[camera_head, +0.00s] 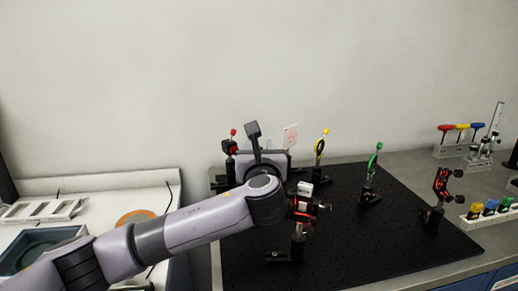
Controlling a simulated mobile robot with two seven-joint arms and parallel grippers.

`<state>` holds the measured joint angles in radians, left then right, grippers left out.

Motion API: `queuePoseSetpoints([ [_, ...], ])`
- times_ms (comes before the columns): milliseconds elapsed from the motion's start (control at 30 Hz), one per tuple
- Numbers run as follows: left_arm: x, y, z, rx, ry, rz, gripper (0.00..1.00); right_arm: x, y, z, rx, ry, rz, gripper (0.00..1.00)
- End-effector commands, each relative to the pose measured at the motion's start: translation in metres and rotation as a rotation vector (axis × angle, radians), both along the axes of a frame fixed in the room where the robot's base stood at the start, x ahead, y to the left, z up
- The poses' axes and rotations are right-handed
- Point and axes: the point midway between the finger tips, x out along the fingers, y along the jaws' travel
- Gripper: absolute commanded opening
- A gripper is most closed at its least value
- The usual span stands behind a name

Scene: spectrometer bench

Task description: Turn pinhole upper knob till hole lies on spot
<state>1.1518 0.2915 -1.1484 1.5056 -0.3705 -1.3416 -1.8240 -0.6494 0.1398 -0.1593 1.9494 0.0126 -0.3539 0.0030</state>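My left arm comes in from the lower left and ends over the black breadboard. My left gripper is mostly hidden behind its own wrist, and its fingertips cannot be made out. Just right of the wrist stands a post mount (299,212) with a red-lit face, a white piece on top and a dark knob at its right side. Another red-lit mount (440,182) stands at the right with two black knobs, one above the other. I cannot tell which mount is the pinhole; no hole or spot is resolved. My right gripper is not in view.
On the breadboard (340,248) stand a yellow-topped mount (320,146), a green-topped mount (372,170) and a red-knobbed mount (230,147). A pale card (290,137) stands behind. Coloured-handle tools (461,127) and a small-parts rack (489,211) are at the right.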

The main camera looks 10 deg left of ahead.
Motion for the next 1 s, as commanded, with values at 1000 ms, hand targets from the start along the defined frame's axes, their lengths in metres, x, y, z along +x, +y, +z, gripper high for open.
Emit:
queuePoseSetpoints([
  [1000,0.0,0.0,0.153,-0.002,-0.006,0.0,0.4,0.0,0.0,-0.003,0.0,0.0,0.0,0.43],
])
